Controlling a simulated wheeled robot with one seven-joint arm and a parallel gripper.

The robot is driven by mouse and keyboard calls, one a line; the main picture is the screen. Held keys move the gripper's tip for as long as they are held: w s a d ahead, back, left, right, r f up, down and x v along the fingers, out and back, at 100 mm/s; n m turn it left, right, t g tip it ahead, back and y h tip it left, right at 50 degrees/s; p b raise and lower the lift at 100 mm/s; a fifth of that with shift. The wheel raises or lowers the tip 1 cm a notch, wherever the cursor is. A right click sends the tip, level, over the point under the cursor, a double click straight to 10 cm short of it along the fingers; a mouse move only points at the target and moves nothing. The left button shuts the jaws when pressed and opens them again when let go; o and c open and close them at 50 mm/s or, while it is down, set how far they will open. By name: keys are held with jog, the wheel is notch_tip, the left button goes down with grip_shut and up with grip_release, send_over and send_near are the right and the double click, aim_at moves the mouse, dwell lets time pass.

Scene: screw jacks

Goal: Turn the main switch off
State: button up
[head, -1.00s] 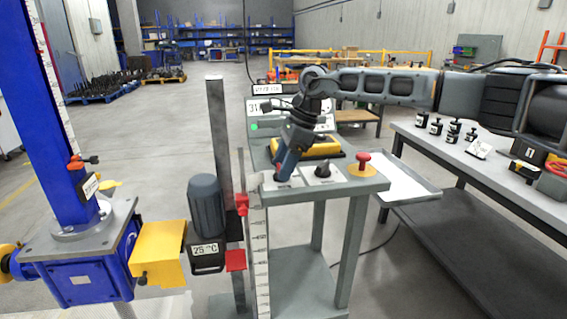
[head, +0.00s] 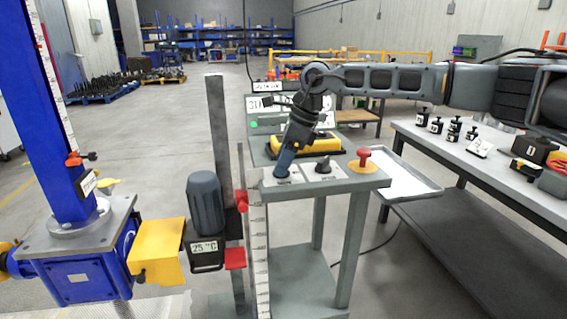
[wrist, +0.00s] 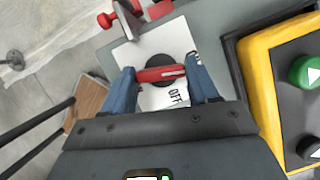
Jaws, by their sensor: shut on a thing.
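The main switch (wrist: 160,73) shows in the wrist view as a red bar handle on a black round base. Its white plate (wrist: 145,47) carries the word OFF near the handle; a second marking is partly hidden by a finger. My gripper (wrist: 159,70) is shut on the red handle, with one blue finger at each end of it. In the head view my gripper (head: 284,165) points down onto the left front of the grey stand top (head: 340,182) and covers the switch there.
A black knob (head: 323,166) and a red mushroom button (head: 363,160) stand to the right on the same top. A yellow-edged box (head: 318,150) with buttons lies just behind. A blue screw jack (head: 75,270) and motor (head: 206,205) stand left; a bench (head: 475,160) stands right.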

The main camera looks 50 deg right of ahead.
jog(key=m+b, duration=0.1)
jog(key=m, duration=0.1)
jog(key=m+t+h+b, duration=0.1)
jog(key=b, duration=0.1)
jog(key=shift+a+f+m, duration=0.1)
jog(key=shift+f+m, duration=0.1)
jog(key=shift+m, duration=0.2)
jog(key=m+h+b, duration=0.2)
jog(key=m+b, duration=0.2)
jog(key=b, duration=0.2)
jog(key=shift+a+f+m, duration=0.1)
jog(key=shift+f+m, duration=0.05)
jog(key=shift+m, duration=0.15)
jog(key=m+h+b, duration=0.1)
jog(key=m+b, duration=0.2)
jog(key=b, duration=0.2)
jog(key=shift+a+b, duration=0.1)
jog(key=shift+b, duration=0.25)
jog(key=m+b, duration=0.2)
jog(key=m+h+b, duration=0.1)
jog(key=b, duration=0.1)
jog(key=shift+a+r+m+h, duration=0.1)
jog(key=shift+r+m+h, duration=0.2)
jog(key=shift+r+m, duration=0.1)
jog(key=shift+g, duration=0.3)
jog(key=o, duration=1.1)
jog(key=shift+c, duration=0.2)
